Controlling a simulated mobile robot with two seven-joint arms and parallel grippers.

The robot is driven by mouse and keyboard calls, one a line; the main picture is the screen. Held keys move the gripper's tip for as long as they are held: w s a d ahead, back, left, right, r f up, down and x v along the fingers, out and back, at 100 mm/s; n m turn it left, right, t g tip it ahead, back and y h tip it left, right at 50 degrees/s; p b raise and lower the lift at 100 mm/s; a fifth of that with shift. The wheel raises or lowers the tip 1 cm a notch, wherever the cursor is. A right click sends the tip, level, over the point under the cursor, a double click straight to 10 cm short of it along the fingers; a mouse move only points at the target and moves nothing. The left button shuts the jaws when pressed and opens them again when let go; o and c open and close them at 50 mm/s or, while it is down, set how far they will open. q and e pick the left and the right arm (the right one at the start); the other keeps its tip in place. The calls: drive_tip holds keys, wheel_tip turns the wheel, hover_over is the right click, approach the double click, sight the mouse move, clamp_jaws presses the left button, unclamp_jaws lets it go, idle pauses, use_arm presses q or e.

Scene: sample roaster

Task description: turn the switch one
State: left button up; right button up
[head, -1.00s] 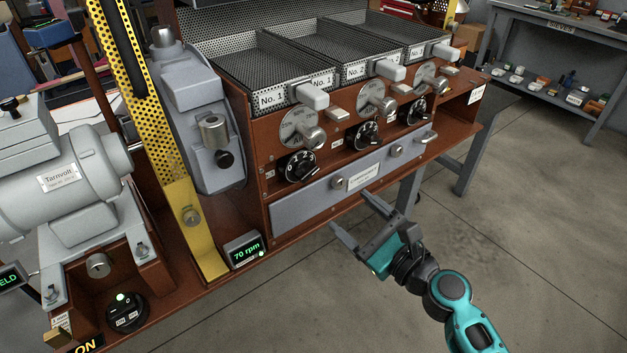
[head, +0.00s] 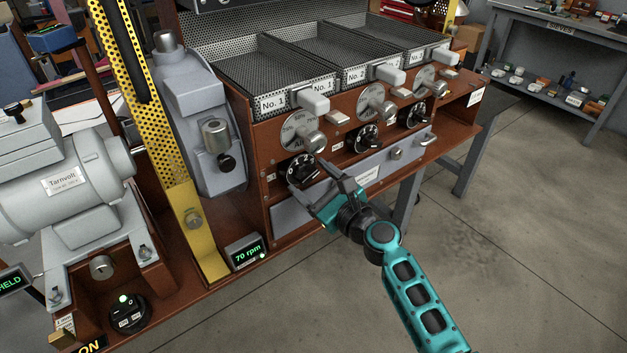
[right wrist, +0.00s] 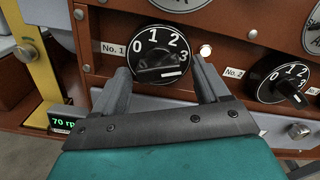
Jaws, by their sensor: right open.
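Switch one is a black rotary dial marked 0, 1, 2, 3 (head: 301,168) on the brown front panel, under the left tray. In the right wrist view the dial (right wrist: 158,46) sits beside a "No. 1" label, with its knob low between the fingers; its exact setting is hard to read. My right gripper (head: 308,177) is open in front of the dial. In the right wrist view its fingers (right wrist: 160,70) stand left and right of the knob, with a gap on both sides; contact is not visible. My left gripper is out of view.
The No. 2 dial (right wrist: 286,82) is close on the right. A yellow upright (head: 205,240) and a 70 rpm display (head: 246,252) stand left.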

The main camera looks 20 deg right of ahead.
drive_tip(key=shift+c, duration=0.4)
drive_tip(key=c, duration=0.9)
